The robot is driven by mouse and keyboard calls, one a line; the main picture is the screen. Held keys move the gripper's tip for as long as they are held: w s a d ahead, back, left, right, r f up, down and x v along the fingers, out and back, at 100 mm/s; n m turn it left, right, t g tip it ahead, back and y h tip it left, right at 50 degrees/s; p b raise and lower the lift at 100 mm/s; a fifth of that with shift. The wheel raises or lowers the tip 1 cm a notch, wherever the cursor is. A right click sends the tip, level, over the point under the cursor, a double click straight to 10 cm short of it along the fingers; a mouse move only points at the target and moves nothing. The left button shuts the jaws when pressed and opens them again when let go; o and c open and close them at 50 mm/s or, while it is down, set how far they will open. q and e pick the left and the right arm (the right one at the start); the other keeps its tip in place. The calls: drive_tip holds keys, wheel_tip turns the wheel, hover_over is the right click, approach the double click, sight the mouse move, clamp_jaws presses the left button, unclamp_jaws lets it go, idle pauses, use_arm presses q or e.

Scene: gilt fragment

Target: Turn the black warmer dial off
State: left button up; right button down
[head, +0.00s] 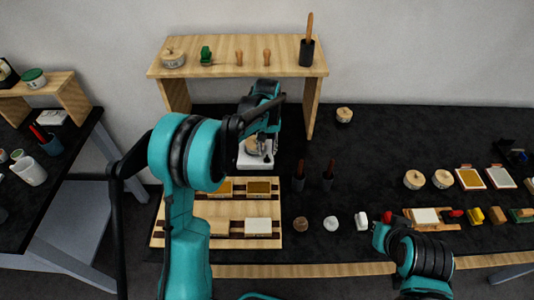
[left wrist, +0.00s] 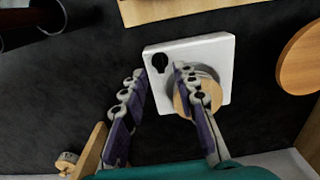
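The warmer is a white square plate (left wrist: 215,47) with a black dial (left wrist: 160,62) at one corner and a round wood-topped pot (left wrist: 185,98) on it. In the head view the warmer (head: 256,163) stands under the wooden shelf, partly hidden by my left arm. My left gripper (left wrist: 158,72) is open over the warmer. The dial shows between its two fingertips, and one finger overlaps the pot in the picture. I cannot tell whether either finger touches the dial. My right gripper (head: 381,234) is low at the table's front, its fingers too small to read.
A wooden shelf (head: 225,70) stands behind and around the warmer. A wooden tray (head: 230,240) with blocks lies in front. Two dark holders with handles (head: 327,181) stand to the right.

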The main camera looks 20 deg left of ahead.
sight(267, 158)
use_arm(q)
wheel_tip(267, 158, up, 8)
drive_tip(key=shift+r, duration=0.2)
idle(0.4)
drive_tip(key=s+r+m+t+b, duration=0.15)
drive_tip(key=s+r, duration=0.25)
drive_tip(key=s, duration=0.5)
drive_tip(key=s+f+m+t+b, duration=0.1)
drive_tip(key=s+f+t, duration=0.1)
drive_tip(key=s, duration=0.6)
drive_tip(key=s+f+m+t, duration=0.1)
drive_tip(key=s+f+t, duration=0.2)
drive_tip(key=s, duration=0.6)
drive_tip(key=shift+d+f+t+b, duration=0.15)
drive_tip(key=shift+f+t+b, duration=0.1)
drive_tip(key=shift+t+b, duration=0.1)
